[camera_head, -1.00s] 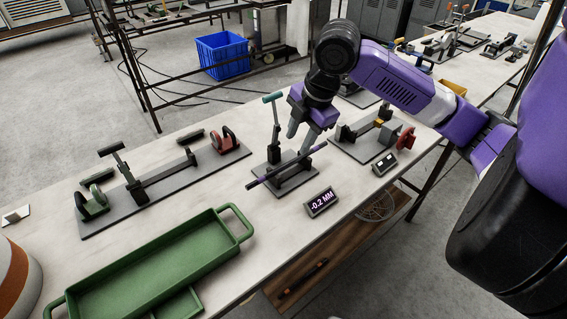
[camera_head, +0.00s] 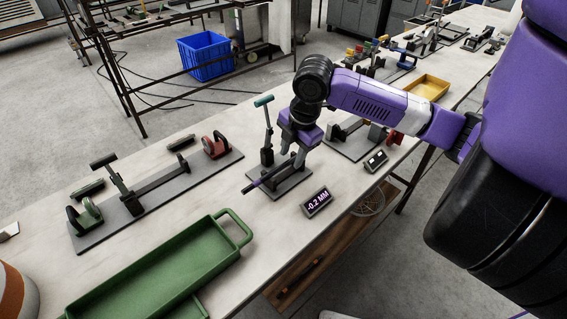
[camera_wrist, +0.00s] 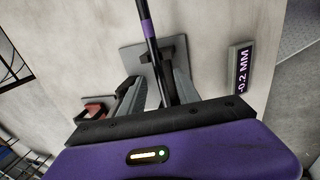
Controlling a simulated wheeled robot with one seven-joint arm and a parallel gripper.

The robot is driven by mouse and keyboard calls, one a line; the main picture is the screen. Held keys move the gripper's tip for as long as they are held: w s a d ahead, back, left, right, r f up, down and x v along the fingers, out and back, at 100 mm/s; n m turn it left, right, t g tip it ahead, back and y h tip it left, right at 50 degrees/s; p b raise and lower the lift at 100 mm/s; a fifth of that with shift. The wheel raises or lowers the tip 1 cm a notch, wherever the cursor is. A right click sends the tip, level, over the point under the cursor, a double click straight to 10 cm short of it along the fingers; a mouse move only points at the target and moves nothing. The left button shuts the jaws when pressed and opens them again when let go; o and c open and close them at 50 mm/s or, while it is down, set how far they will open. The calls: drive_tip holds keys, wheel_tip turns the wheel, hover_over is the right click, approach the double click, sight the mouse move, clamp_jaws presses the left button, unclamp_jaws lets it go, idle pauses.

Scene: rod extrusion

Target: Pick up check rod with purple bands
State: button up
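The dark check rod with purple bands (camera_head: 262,181) lies over a small grey stand plate (camera_head: 290,186) beside a teal-topped post in the head view. Its right part is hidden by my gripper (camera_head: 292,154), which is lowered over the stand. In the wrist view the rod (camera_wrist: 147,29) shows a purple band and runs down between the two fingers of my gripper (camera_wrist: 156,80). The fingers are apart, with a visible gap beside the rod, so my gripper looks open. Contact between fingers and rod cannot be made out.
A display reading -0.2 MM (camera_head: 317,203) stands just right of the stand. A green tray (camera_head: 228,252) is at the front left. A long grey fixture (camera_head: 155,198) lies left, another fixture (camera_head: 352,146) lies right. Bare tabletop lies between tray and stand.

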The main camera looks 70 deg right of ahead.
sight(292, 161)
drive_tip(key=shift+w+f, duration=0.1)
drive_tip(key=shift+f, duration=0.3)
drive_tip(key=shift+c, duration=0.2)
clamp_jaws()
drive_tip(key=w+d+v, duration=0.1)
drive_tip(key=w+v, duration=0.1)
drive_tip(key=v, duration=0.7)
drive_tip(key=w+d+r+b+v, duration=0.1)
drive_tip(key=v, duration=0.9)
drive_tip(key=shift+w+d+r, duration=0.25)
drive_tip(key=shift+r, duration=0.05)
